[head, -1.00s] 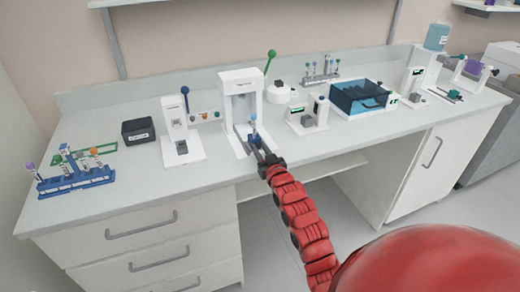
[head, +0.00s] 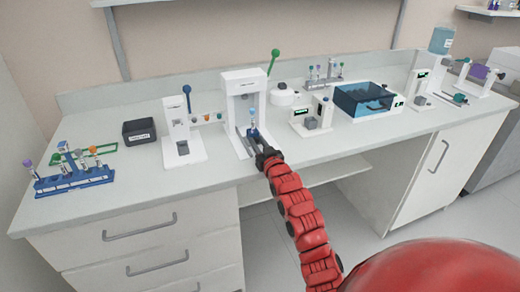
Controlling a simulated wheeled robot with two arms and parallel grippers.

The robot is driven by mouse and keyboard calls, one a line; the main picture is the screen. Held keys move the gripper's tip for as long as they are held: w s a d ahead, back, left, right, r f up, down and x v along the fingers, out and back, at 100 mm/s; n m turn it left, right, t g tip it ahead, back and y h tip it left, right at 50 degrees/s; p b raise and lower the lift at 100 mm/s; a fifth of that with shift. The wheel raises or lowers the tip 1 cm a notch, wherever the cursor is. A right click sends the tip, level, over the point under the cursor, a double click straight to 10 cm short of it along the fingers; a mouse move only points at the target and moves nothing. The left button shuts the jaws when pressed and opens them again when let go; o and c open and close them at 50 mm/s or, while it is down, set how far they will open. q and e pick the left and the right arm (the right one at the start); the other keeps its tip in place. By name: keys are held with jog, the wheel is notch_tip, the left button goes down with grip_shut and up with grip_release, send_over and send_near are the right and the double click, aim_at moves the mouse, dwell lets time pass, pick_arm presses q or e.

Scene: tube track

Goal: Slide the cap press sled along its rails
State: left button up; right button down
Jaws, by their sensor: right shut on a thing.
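The white cap press (head: 231,98) stands near the middle of the bench, with a green-knobbed lever (head: 274,55) raised at its right. Its sled (head: 254,133) sits on the rails at the front of the base and carries an upright tube (head: 252,115) with a blue cap, just in front of the press opening. My right gripper (head: 263,153) is at the front end of the sled, shut on it; the fingers are small and partly hidden by the wrist. My left gripper is out of view.
A white device with a blue lever (head: 187,91) stands close left of the press. A small white device (head: 311,122) and a blue bin (head: 367,100) stand to the right. A blue tube rack (head: 75,183) and black box (head: 138,132) are at left. The bench front edge is below my wrist.

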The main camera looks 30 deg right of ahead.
jog(key=c, duration=0.7)
grip_release()
jog(key=v, duration=1.7)
jog(key=shift+s, duration=0.25)
